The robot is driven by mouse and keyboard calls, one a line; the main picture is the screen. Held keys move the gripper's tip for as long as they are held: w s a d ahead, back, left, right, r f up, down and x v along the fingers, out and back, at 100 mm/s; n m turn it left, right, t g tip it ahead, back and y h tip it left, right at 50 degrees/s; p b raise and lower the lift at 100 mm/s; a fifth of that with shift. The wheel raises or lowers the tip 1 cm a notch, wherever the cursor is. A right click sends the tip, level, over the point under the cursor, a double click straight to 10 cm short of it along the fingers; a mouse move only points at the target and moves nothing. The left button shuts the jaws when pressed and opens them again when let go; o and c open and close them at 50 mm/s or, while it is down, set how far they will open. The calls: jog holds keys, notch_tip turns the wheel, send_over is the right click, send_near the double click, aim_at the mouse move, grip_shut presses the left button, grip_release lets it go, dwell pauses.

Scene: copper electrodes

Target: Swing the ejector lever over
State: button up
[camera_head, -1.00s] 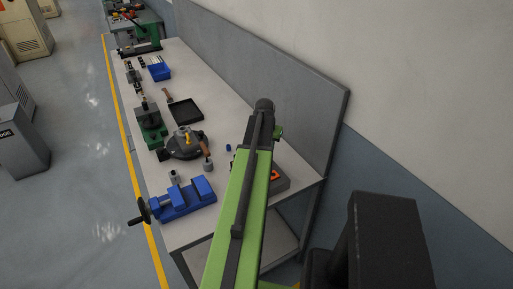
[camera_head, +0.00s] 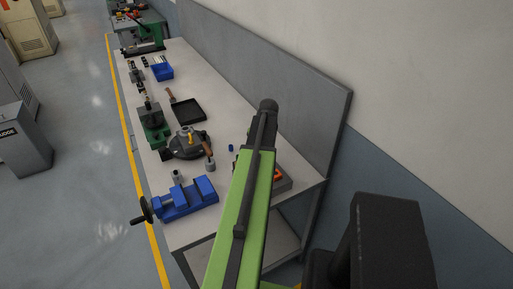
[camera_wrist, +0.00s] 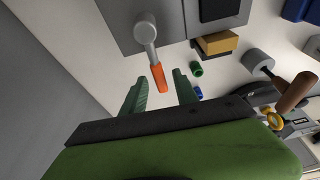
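The lever, a grey arm with a round grey pivot and an orange grip (camera_wrist: 158,78), sits on a flat grey unit (camera_wrist: 176,30) at the top of the wrist view. My gripper (camera_wrist: 160,80) is open, with its two green fingers apart. The orange grip shows between the fingertips; I cannot tell whether it touches either finger or lies beyond them. In the head view the orange grip (camera_head: 278,174) shows just right of my green arm, which hides most of the unit and the gripper.
A blue vise (camera_head: 187,199) stands at the bench's near left. A wooden-handled tool (camera_head: 209,156) and a round dark fixture (camera_head: 187,146) stand behind it. A black tray (camera_head: 187,110) lies farther back. A grey panel (camera_head: 300,110) borders the bench's right side.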

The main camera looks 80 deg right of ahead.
notch_tip(320, 180, up, 6)
jog(key=p, duration=0.6)
jog(key=shift+r, duration=0.15)
jog(key=p+v, duration=1.6)
jog(key=v, duration=0.1)
jog(key=shift+s, duration=0.15)
